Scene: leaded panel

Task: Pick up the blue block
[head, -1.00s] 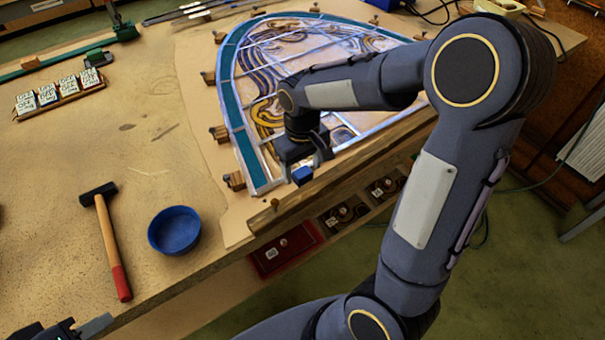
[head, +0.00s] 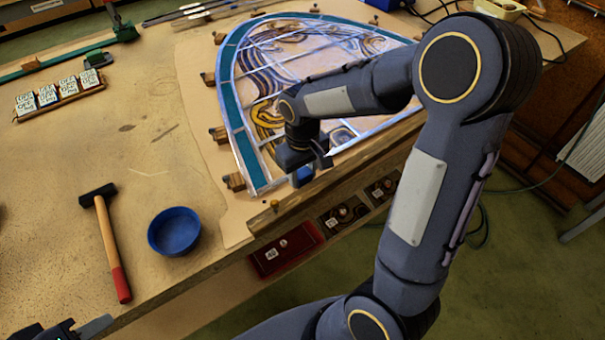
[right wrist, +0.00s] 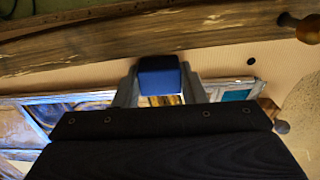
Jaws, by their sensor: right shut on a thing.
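The blue block (head: 302,177) is at the near edge of the leaded panel (head: 240,130), partly covered by my right gripper in the head view. My right gripper (head: 308,167) is shut on it. In the right wrist view the block (right wrist: 160,78) sits between the two fingers (right wrist: 160,88), one on each side. I cannot tell whether the block touches the surface below. My left gripper (head: 80,328) is at the bottom left corner, cut off by the frame, so its opening is unclear.
A wooden rail (head: 345,165) runs along the panel's near side. A blue bowl (head: 174,231) and a hammer (head: 108,240) lie on the bench to the left. A rack of white tiles (head: 60,96) is further back. The bench between them is clear.

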